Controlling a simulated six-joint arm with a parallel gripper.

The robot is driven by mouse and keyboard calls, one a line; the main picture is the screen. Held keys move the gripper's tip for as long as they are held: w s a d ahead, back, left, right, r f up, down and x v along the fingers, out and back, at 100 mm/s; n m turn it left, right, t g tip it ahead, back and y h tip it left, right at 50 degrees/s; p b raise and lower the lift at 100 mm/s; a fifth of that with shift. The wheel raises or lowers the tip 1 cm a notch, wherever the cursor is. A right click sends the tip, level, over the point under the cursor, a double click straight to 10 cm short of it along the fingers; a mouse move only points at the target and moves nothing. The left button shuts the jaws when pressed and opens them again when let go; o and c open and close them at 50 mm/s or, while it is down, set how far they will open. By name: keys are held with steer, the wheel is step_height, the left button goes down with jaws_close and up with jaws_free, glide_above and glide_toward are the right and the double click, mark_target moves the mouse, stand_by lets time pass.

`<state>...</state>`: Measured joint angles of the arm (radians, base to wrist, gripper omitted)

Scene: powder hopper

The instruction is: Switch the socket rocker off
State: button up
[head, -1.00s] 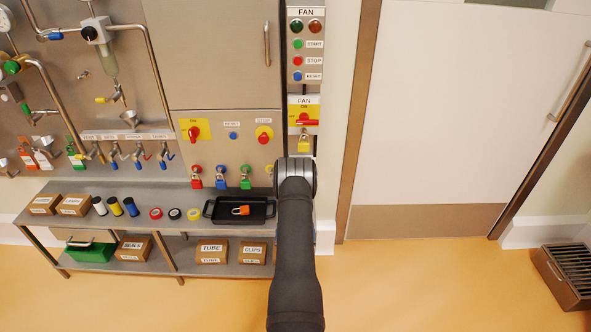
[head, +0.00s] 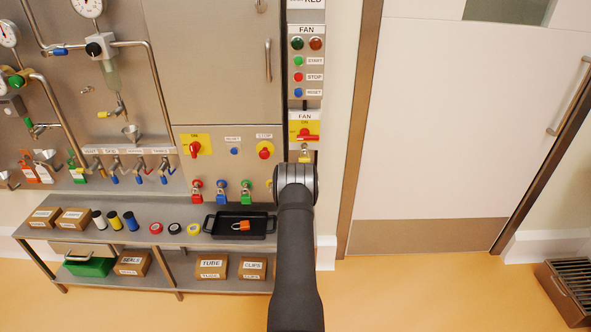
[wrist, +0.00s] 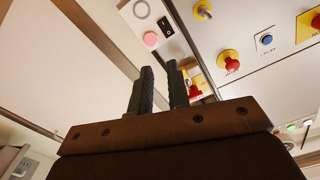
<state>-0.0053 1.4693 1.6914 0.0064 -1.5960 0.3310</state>
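In the wrist view, a small black rocker switch (wrist: 167,27) sits on a pale panel (wrist: 128,14), beside a pink-red round button (wrist: 150,39). This looks like the socket rocker; its on or off position is too small to tell. My gripper (wrist: 160,70) shows two dark fingers with a narrow empty gap between them. The fingertips appear below the rocker in the picture and apart from it. In the head view, my dark arm (head: 295,250) rises in front of the narrow wall strip, hiding the gripper and the rocker.
Above my arm, a yellow FAN isolator (head: 304,126) has a red handle and a yellow padlock (head: 305,156). To the left are a steel control panel (head: 222,168), hanging padlocks and a shelf with a black tray (head: 212,226). A white door (head: 430,130) stands right.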

steer(key=w+r+m, duration=0.1)
steer(key=w+m, duration=0.1)
steer(key=w+r+m+g, duration=0.1)
steer(key=w+m, duration=0.1)
steer(key=w+r+m+g, duration=0.1)
steer(key=w+r+m, duration=0.1)
steer(key=w, duration=0.1)
steer(key=shift+w, duration=0.1)
jaws_close()
steer(key=w+r+m+g, duration=0.3)
steer(key=w+r+m, duration=0.2)
steer(key=m, duration=0.3)
steer(key=shift+a+r, duration=0.15)
steer(key=shift+r, duration=0.4)
steer(key=w+r+x, duration=0.1)
steer(key=r+x, duration=0.1)
steer(key=x, duration=1.1)
steer(key=shift+w, duration=0.15)
steer(key=shift+f, duration=0.1)
